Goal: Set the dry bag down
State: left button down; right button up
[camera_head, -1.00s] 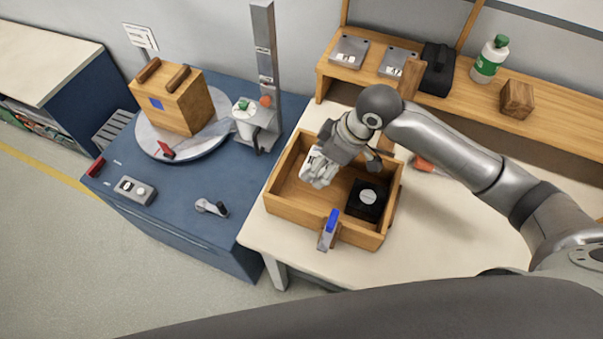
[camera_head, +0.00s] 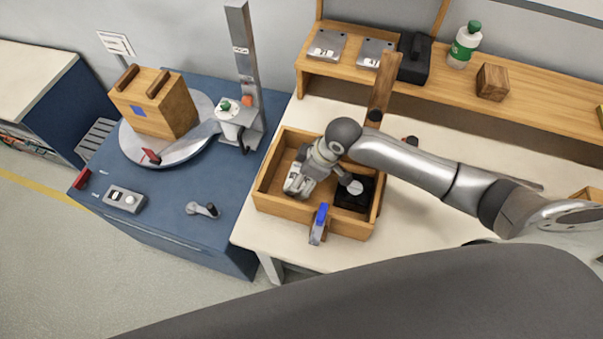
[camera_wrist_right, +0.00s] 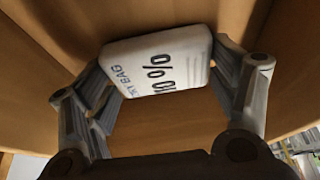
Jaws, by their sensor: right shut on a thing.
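The dry bag (camera_wrist_right: 155,62) is a small white packet with dark print, seen close up in the right wrist view. It also shows in the head view (camera_head: 294,184), inside the left part of the wooden tray (camera_head: 284,206). My right gripper (camera_head: 298,180) reaches down into the tray and is shut on the bag. In the right wrist view its two fingers (camera_wrist_right: 160,75) press on the bag's left and right ends. I cannot tell whether the bag touches the tray floor. My left gripper is not in view.
A black box (camera_head: 353,194) with a pale round top sits in the tray's right part. A blue-topped clamp (camera_head: 319,222) is on the tray's front wall. To the left, a wooden box (camera_head: 155,104) stands on a turntable (camera_head: 190,143). A shelf (camera_head: 400,85) runs behind.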

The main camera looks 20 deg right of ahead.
jog(key=o, duration=1)
jog(key=shift+f, duration=0.1)
jog(key=b+v, duration=0.1)
jog(key=v, duration=1.1)
